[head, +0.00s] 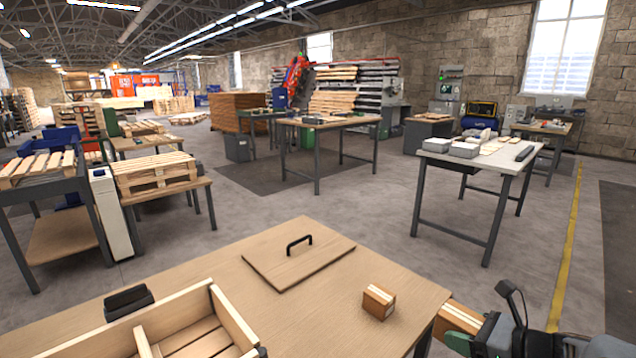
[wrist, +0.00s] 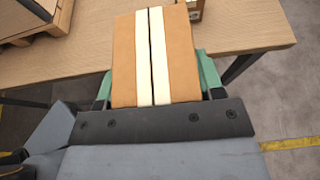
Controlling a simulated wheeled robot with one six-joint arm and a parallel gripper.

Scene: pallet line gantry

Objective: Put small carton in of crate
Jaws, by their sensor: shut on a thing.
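My gripper (head: 466,328) is at the right of the head view, near the table's right edge, with its green fingers shut on a brown carton (head: 460,314). In the wrist view this held carton (wrist: 125,55) shows pale stripes along its face, between the green fingers. A second small brown carton (head: 378,302) with a pale stripe stands on the table, left of my gripper and apart from it. The wooden crate (head: 234,318) is at the lower left of the head view, open at the top, with a divider and slatted floor. Its near part is cut off by the frame.
A flat wooden lid (head: 322,254) with a black handle lies on the wooden table (head: 210,258), behind the crate and the second carton. A dark object (head: 128,302) sits at the crate's far left corner. Bare tabletop lies between crate and second carton.

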